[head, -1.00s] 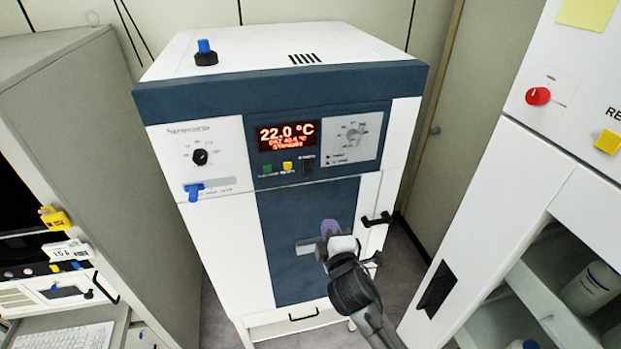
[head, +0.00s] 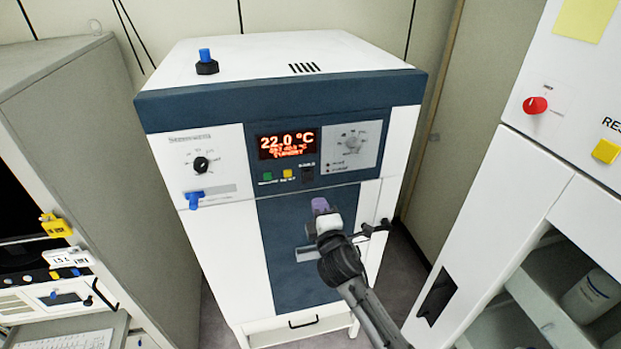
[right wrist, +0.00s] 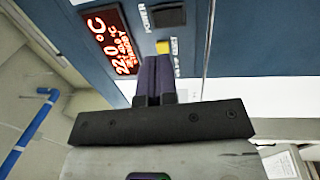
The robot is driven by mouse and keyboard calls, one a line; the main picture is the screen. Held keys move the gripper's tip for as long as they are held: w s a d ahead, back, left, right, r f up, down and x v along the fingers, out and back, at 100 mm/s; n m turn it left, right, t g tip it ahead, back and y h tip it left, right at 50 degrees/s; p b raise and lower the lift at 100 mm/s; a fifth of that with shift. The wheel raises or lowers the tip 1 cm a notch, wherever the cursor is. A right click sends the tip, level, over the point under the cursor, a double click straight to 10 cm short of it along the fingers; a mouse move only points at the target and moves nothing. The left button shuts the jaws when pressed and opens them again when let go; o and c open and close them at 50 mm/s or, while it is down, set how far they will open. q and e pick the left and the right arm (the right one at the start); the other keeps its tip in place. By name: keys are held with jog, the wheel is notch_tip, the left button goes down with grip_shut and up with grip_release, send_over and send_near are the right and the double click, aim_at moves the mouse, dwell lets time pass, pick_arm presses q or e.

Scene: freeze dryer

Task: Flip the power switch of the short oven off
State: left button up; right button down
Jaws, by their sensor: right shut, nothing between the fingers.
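The short oven (head: 225,235) is a white cabinet with a dark blue front band and door panel, standing in the middle of the head view. Its red display (head: 287,144) is lit and reads 22.0 °C. The dark power switch (head: 307,174) sits below the display, right of a green and a yellow button. In the right wrist view the black power switch (right wrist: 168,14) shows near the top, beside its POWER label. My right gripper (head: 320,205) is shut and empty, below the switch and apart from it. Its purple fingers (right wrist: 154,78) point toward the panel. My left gripper is not in view.
A yellow button (head: 288,174) lies close to the switch. The door handle (head: 377,228) is right of my right gripper. A white cabinet with a red knob (head: 535,105) stands at the right. A grey bench unit (head: 110,150) stands at the left.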

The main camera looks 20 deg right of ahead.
aim_at(308, 174)
jog(key=w, duration=0.5)
jog(key=w+r+p, duration=0.1)
jog(key=w, duration=0.1)
jog(key=shift+w+d, duration=0.35)
jog(key=shift+w+d+r, duration=0.1)
jog(key=shift+w, duration=0.75)
